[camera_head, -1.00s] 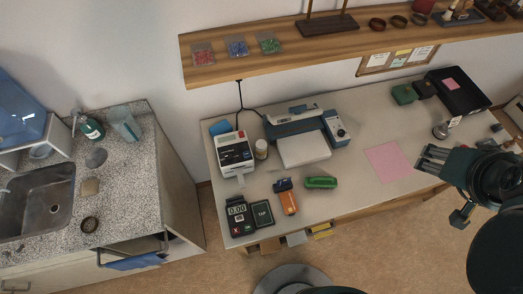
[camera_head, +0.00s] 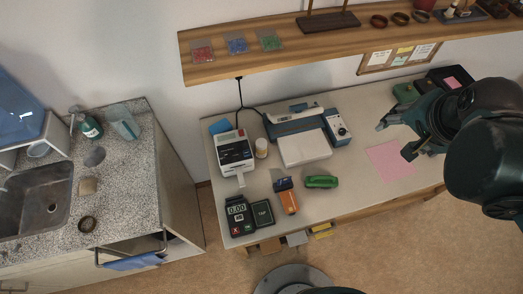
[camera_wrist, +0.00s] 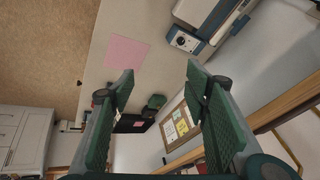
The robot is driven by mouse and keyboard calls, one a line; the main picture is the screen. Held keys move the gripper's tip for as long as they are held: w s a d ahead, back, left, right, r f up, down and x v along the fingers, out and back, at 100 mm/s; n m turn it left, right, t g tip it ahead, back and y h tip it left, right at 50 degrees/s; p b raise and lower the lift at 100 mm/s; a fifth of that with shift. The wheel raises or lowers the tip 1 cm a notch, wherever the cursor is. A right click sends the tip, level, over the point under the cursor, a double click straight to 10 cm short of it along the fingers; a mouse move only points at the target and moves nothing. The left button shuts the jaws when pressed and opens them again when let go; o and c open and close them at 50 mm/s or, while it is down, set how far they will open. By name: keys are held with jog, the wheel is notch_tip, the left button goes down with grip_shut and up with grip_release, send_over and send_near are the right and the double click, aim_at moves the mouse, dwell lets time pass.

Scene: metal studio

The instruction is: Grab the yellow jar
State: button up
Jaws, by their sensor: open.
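The jar is not visible in the wrist view.
A wooden shelf (camera_head: 230,69) overhangs behind. The pink sheet (camera_head: 390,161) lies flat.

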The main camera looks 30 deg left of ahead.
jog(key=w+a+f+m+g, duration=0.2)
jog(key=w+a+f+m, duration=0.15)
jog(key=a, duration=0.65)
jog(key=m+g+b, duration=0.3)
jog(key=m+g, duration=0.1)
jog(key=m, duration=0.2)
send_over(262, 143)
jog(key=d, duration=0.2)
jog(key=f, duration=2)
jog(key=shift+w+a, duration=0.25)
jog(key=shift+w, duration=0.05)
jog(key=shift+s+a+f, duration=0.15)
jog(key=shift+a+f, duration=0.05)
jog(key=shift+a, duration=0.05)
jog(key=shift+f, duration=0.1)
jog(key=shift+s+a+f+b, duration=0.15)
jog(key=shift+f+b, duration=0.25)
jog(key=shift+f, duration=0.75)
jog(key=shift+f, duration=0.1)
jog(key=shift+a+f+b, duration=0.2)
jog(key=shift+a+f, duration=0.05)
jog(key=shift+f, duration=1)
jog(key=shift+a+f+b, duration=0.15)
jog(key=shift+a+f, duration=0.1)
jog(key=shift+f, duration=0.95)
